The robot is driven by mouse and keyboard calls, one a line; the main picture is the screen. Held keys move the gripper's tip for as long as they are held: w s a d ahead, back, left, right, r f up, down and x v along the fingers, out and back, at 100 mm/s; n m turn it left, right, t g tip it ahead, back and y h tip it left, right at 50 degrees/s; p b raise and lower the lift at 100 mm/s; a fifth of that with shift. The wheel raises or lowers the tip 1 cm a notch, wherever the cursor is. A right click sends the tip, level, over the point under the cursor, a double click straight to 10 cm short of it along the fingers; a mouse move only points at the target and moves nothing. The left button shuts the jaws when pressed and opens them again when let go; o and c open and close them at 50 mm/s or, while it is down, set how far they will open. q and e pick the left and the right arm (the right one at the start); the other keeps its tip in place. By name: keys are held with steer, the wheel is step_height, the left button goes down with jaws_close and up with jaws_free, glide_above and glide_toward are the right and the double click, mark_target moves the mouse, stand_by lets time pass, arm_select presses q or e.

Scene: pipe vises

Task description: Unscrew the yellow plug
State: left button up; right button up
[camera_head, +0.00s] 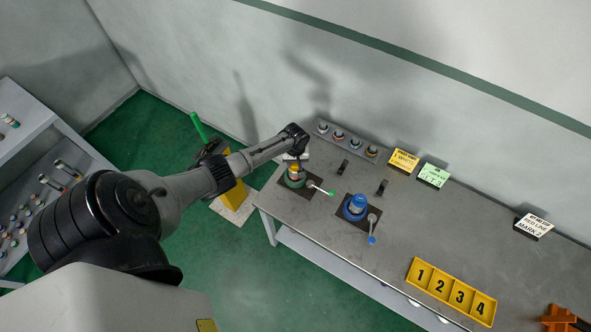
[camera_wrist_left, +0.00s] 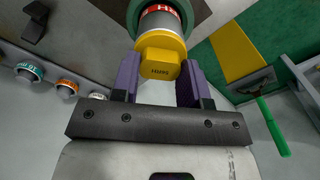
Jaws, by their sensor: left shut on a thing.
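The yellow plug (camera_wrist_left: 158,56) sits on the end of a metal pipe (camera_wrist_left: 163,24) with a red band, held in a green vise (camera_wrist_left: 196,10). The plug's face carries small dark lettering. My left gripper (camera_wrist_left: 157,80) has its two purple pads on either side of the plug and is shut on it. In the head view my left gripper (camera_head: 296,156) is above the green vise (camera_head: 296,180) at the bench's left end, and the plug is mostly hidden. My right gripper is not in view.
A blue vise (camera_head: 355,207) with a blue-tipped handle stands to the right. Behind are a grey rack (camera_head: 347,140) of several plugs and small signs (camera_head: 404,160). A yellow numbered tray (camera_head: 452,291) lies near the front edge. A yellow post with a green lever (camera_head: 198,125) stands left.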

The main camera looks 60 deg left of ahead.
arm_select(q)
steer(key=n, duration=0.1)
steer(key=n+p, duration=0.1)
steer(key=n, duration=0.1)
steer(key=n+p, duration=0.1)
steer(key=shift+d+r, duration=0.1)
steer(key=shift+r, duration=0.15)
steer(key=n+p, duration=0.1)
steer(key=n, duration=0.1)
steer(key=shift+f+n, duration=0.1)
steer(key=shift+n, duration=0.3)
steer(key=shift+f+n, duration=0.15)
steer(key=shift+n, duration=0.55)
steer(key=shift+n+p, duration=0.8)
steer(key=shift+n, duration=0.3)
steer(key=n, duration=0.3)
steer(key=shift+p, duration=0.35)
steer(key=n, duration=0.9)
steer(key=shift+p, duration=0.4)
